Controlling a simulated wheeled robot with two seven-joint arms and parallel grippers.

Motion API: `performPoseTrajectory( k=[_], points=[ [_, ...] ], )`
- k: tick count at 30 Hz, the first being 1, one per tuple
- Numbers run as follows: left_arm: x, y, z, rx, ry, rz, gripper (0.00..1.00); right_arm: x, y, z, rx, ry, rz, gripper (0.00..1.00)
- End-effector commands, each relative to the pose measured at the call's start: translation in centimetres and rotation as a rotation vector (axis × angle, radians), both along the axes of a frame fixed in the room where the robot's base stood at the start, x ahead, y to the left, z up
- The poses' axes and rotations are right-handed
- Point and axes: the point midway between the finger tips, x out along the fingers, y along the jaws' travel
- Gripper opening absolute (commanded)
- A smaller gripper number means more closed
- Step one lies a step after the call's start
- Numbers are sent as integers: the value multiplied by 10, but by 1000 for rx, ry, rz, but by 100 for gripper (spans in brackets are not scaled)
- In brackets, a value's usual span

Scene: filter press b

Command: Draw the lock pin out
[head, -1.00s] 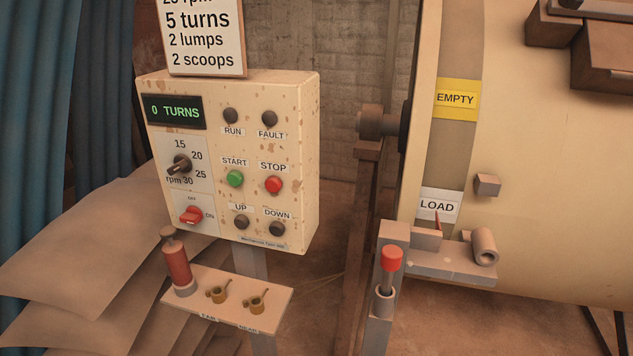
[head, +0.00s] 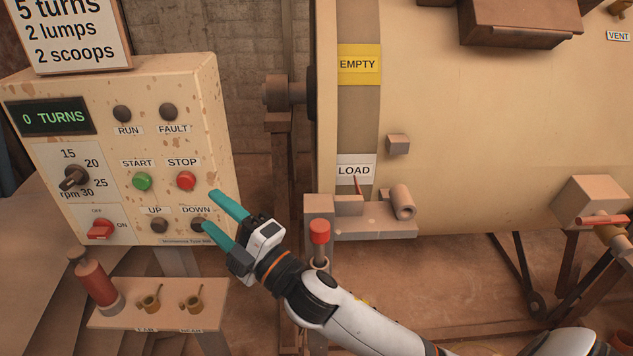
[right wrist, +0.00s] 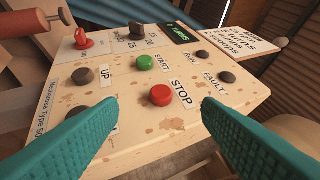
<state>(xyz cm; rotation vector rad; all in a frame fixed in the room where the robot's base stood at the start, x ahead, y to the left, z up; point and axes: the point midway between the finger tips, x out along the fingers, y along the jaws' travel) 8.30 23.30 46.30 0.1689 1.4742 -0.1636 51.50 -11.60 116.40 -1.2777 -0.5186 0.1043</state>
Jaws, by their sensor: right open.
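The lock pin with its red knob (head: 319,231) stands upright in a holder on the grey post (head: 318,207) beside the drum (head: 470,130). My right gripper (head: 210,211) is open and empty. It is left of the pin, with its teal fingers pointing up-left at the control box. In the right wrist view the open fingers (right wrist: 158,108) frame the red STOP button (right wrist: 161,95). I cannot tell if they touch the box. The pin's lower end is hidden in its holder. My left gripper is not in view.
The control box (head: 222,150) reads 0 TURNS. A LOAD label (head: 355,170) is on the drum's band above the bracket (head: 375,226). My right forearm passes in front below the pin.

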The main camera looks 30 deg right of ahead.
Motion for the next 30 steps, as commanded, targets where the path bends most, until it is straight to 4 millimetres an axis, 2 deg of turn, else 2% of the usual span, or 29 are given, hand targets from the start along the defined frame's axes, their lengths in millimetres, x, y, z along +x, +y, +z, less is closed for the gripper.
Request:
performPoseTrajectory(
  k=[1, 3, 6, 9, 13, 16, 19, 22, 25, 26, 27, 30],
  points=[
    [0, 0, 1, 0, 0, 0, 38, -4, 18, 30, -116, -167, 61, 59],
    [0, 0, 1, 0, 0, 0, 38, -16, 42, 60, -280, -392, 143, 59],
    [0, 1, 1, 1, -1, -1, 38, -41, 74, 84, -521, -704, 257, 59],
    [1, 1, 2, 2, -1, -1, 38, -66, 97, 87, -768, -1002, 375, 59],
    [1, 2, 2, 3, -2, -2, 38, -89, 105, 66, -1095, -1357, 545, 59],
    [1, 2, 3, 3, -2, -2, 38, -93, 91, 40, -1349, -1592, 702, 59],
    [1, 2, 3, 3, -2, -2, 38, -87, 58, 16, -1599, -1778, 897, 59],
    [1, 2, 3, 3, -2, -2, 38, -73, 8, 2, -1836, -1897, 1135, 59],
    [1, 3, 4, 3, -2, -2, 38, -59, -51, 2, -2029, -1932, 1404, 59],
    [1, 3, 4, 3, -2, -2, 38, -57, -68, 4, 2003, 1862, -1434, 59],
    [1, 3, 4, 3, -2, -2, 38, -54, -89, 8, 1960, 1765, -1464, 59],
    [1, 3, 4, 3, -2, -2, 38, -51, -132, 21, 1876, 1580, -1532, 59]
  ],
)
